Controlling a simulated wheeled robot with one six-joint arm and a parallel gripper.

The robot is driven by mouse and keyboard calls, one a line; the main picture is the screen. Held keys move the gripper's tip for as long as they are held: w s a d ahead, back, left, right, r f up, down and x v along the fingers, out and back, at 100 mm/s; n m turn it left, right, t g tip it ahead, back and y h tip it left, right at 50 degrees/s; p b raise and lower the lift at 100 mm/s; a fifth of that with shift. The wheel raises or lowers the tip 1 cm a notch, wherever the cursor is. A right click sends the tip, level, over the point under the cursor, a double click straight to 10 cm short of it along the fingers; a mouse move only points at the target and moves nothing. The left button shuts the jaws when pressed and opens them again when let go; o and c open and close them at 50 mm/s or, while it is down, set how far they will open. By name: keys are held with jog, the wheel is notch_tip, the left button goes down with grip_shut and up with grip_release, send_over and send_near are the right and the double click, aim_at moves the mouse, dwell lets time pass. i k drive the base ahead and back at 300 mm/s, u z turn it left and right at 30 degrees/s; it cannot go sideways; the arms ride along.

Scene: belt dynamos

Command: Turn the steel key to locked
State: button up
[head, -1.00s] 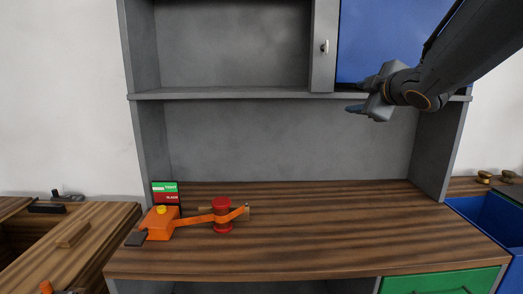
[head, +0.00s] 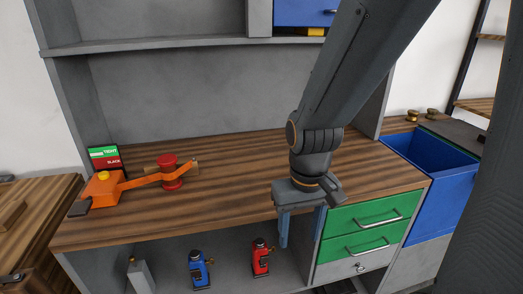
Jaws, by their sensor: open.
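A small steel key (head: 360,266) sits in the front of the grey drawer (head: 342,269), below two green drawers at the lower right. It is too small to tell which way it is turned. My gripper (head: 302,238) hangs in front of the bench's front edge, pointing down. Its two blue-grey fingers are apart with nothing between them. It is to the left of the key and higher in the picture, apart from it.
The green drawers (head: 365,213) have bar handles, close to my gripper's right. A blue bin (head: 440,190) stands further right. Blue (head: 199,268) and red (head: 261,256) devices stand under the bench. An orange belt device (head: 103,189) is on the worktop (head: 240,185).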

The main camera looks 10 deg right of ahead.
aim_at(357, 265)
jog(key=z, duration=1.2)
jog(key=k, duration=1)
